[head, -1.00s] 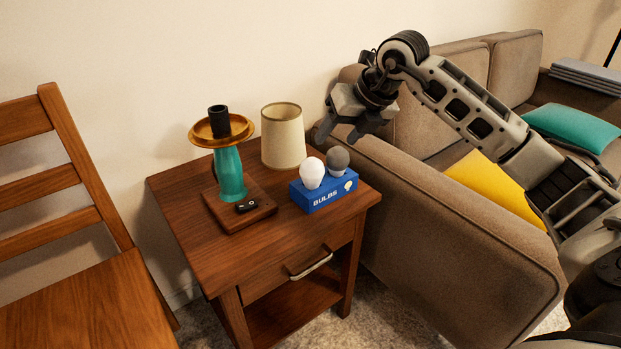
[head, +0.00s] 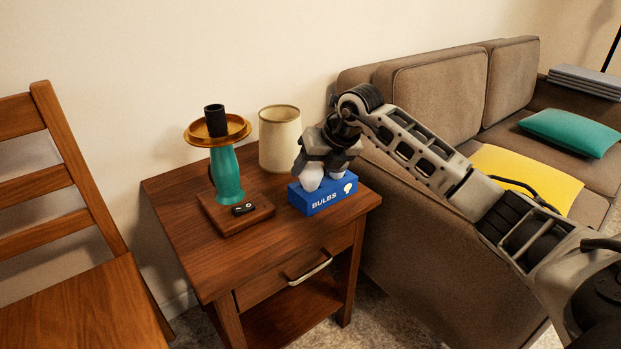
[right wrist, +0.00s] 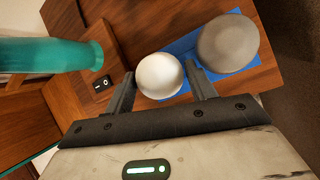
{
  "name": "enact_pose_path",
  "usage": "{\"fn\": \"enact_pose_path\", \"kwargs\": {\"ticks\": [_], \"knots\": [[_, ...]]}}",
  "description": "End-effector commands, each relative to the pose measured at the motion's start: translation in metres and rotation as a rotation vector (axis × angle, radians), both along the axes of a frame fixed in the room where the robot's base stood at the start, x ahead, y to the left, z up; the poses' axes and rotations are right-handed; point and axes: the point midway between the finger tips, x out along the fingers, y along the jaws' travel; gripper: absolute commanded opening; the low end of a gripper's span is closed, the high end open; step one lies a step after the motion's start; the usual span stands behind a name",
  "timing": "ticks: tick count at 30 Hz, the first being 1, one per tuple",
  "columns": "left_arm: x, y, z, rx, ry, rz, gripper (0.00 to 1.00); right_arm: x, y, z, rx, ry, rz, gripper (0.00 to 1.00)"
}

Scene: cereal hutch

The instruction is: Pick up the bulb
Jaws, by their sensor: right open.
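A white bulb (head: 311,178) sits upright in the left side of the blue bulbs box (head: 324,203) on the side table. In the right wrist view the white bulb (right wrist: 159,75) lies between the open fingers of my right gripper (right wrist: 160,88). I cannot tell whether the fingers touch it. A grey bulb (right wrist: 228,43) sits in the same box, just outside the right finger. In the head view my right gripper (head: 318,172) is over the box and hides most of the grey bulb. My left gripper is not in view.
A teal lamp base (head: 227,175) with a gold dish and black socket stands on the wooden table (head: 192,241), left of the box. Its switch (head: 243,209) is on the base. A cream lampshade (head: 280,139) stands behind. The sofa (head: 400,220) is right, a chair (head: 80,200) left.

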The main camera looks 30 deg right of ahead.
Motion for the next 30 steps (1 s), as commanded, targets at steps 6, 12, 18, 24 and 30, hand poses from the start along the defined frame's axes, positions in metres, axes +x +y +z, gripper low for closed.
{"fn": "enact_pose_path", "kwargs": {"ticks": [6,12,18,24,30], "knots": [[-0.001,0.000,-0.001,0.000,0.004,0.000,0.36,0.000,0.000,0.001,0.000,0.000,0.000,0.28],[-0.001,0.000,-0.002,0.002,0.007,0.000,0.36,0.000,0.000,0.001,0.000,-0.001,0.000,0.27],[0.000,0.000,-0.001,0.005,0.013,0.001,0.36,0.000,0.000,0.006,0.000,-0.002,0.001,0.27],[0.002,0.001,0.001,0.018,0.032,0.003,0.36,0.000,-0.001,0.031,-0.002,-0.004,0.001,0.27],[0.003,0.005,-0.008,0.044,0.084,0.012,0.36,-0.024,0.002,0.063,-0.005,-0.004,0.001,0.27]]}}
